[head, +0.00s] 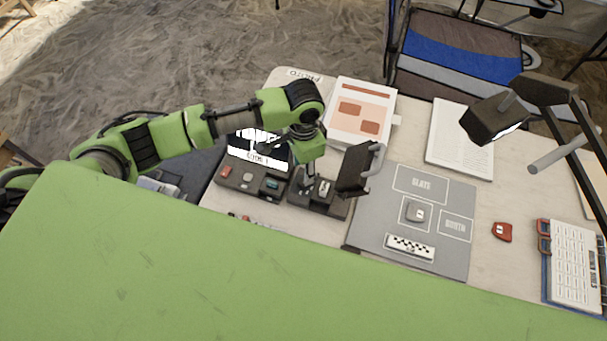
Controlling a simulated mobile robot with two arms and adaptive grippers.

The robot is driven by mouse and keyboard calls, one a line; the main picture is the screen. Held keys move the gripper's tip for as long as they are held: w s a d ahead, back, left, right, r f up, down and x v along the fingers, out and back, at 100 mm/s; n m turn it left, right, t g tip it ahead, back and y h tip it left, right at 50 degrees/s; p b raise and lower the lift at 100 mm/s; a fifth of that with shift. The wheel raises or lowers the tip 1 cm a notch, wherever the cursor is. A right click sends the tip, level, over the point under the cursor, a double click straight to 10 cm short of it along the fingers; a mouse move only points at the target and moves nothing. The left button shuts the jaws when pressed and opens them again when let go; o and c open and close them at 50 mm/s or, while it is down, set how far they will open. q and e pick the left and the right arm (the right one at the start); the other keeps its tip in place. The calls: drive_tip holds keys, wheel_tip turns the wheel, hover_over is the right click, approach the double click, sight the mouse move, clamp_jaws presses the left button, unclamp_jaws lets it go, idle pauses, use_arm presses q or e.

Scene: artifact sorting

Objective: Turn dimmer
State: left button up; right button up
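My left arm reaches in from the left, and its gripper (308,182) points down over a dark control box (332,207) left of the table's middle. The fingertips are small and partly merge with the dark box, so I cannot tell whether they are open or shut or touching it. A small light-coloured switch or knob (325,188) shows on the box just right of the fingers. I cannot tell for sure which control is the dimmer. My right gripper is not in view.
A dark block with a grey handle (355,170) stands close right of the gripper. A lit display (262,150) and a button panel (248,182) are left. A grey sorting mat (455,262), papers (461,139), a red piece (502,232) and a lamp (495,118) are right.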

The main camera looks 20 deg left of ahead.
use_arm(q)
wheel_tip(320, 180, up, 6)
drive_tip(key=shift+f, duration=0.25)
drive_tip(key=shift+s+f, duration=0.1)
idle(0.4)
